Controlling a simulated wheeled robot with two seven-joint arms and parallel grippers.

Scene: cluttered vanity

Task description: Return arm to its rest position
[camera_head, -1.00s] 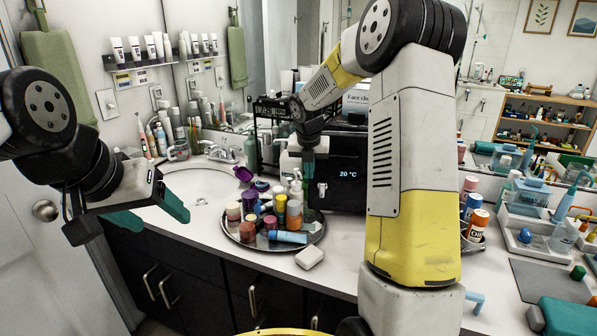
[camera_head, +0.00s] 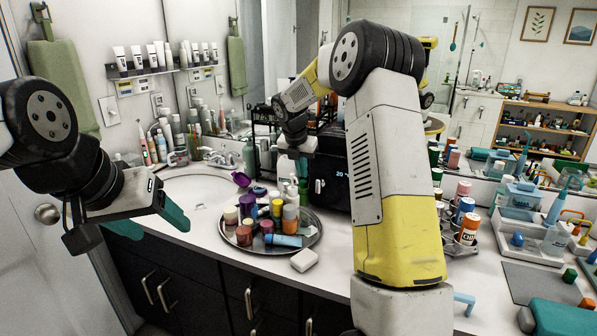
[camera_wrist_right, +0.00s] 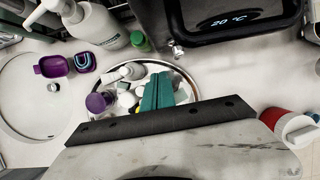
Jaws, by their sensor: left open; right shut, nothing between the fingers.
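My right arm fills the middle of the head view and bends down to the left over the counter. My right gripper (camera_head: 302,166) hangs above the back of the round tray, in front of the dark box. In the right wrist view its teal fingers (camera_wrist_right: 158,92) are shut together with nothing between them, pointing over the round tray (camera_wrist_right: 188,82). My left gripper (camera_head: 148,222) is at the left, open and empty, its teal fingers apart, in front of the sink.
The round metal tray (camera_head: 225,240) holds several bottles and jars. A white soap-like block (camera_head: 304,260) lies in front of it. The dark box with a temperature display (camera_head: 335,160) stands behind. The sink (camera_head: 190,192) is left; more bottles and organizers (camera_head: 540,245) are right.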

